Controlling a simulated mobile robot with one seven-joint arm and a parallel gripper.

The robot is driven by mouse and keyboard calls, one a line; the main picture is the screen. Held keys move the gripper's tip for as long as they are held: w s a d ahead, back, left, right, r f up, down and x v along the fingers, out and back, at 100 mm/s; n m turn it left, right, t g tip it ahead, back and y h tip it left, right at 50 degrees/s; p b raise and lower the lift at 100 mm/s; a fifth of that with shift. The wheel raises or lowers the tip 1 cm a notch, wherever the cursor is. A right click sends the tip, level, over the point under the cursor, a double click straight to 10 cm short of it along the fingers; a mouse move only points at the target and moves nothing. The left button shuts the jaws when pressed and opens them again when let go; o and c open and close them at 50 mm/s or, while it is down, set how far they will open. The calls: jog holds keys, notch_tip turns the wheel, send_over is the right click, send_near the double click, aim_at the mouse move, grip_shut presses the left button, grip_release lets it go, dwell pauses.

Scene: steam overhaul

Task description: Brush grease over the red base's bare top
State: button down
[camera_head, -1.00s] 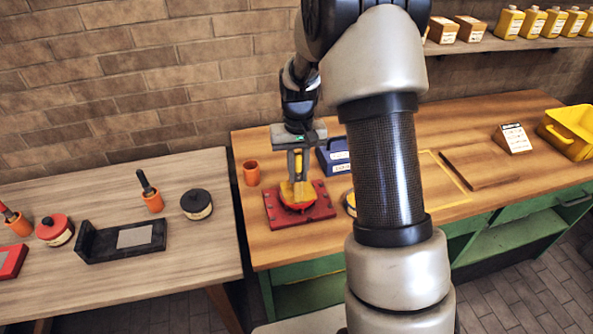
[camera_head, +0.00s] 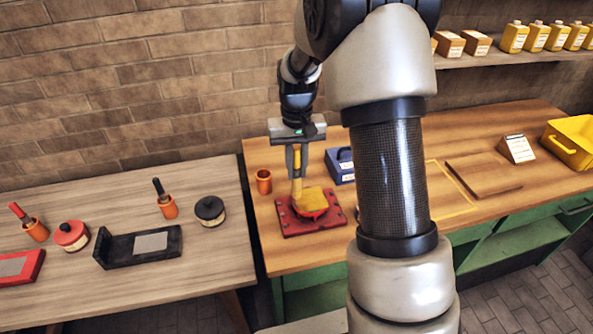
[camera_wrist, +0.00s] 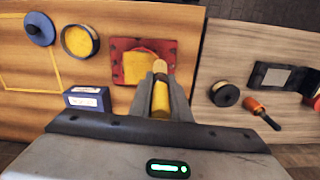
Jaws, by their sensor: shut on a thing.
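The red base (camera_head: 285,222) lies flat on the right-hand wooden bench, with bolt holes at its corners. Yellow grease (camera_head: 312,200) covers much of its raised round middle, and a red rim shows at the front. In the wrist view the red base (camera_wrist: 122,78) also carries a yellow patch (camera_wrist: 140,66). My gripper (camera_head: 297,168) is shut on a yellow-handled brush (camera_head: 297,187), held upright over the left part of the round middle. The brush also shows between the fingers in the wrist view (camera_wrist: 160,98).
An orange cup (camera_head: 264,181) stands left of the base, and a blue box (camera_head: 340,168) behind it to the right. The wrist view shows an open yellow-filled tin (camera_wrist: 79,41) and a blue lid (camera_wrist: 39,28). The left bench holds a black bracket (camera_head: 120,250) and pots.

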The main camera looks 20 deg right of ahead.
jog(key=shift+r, duration=0.95)
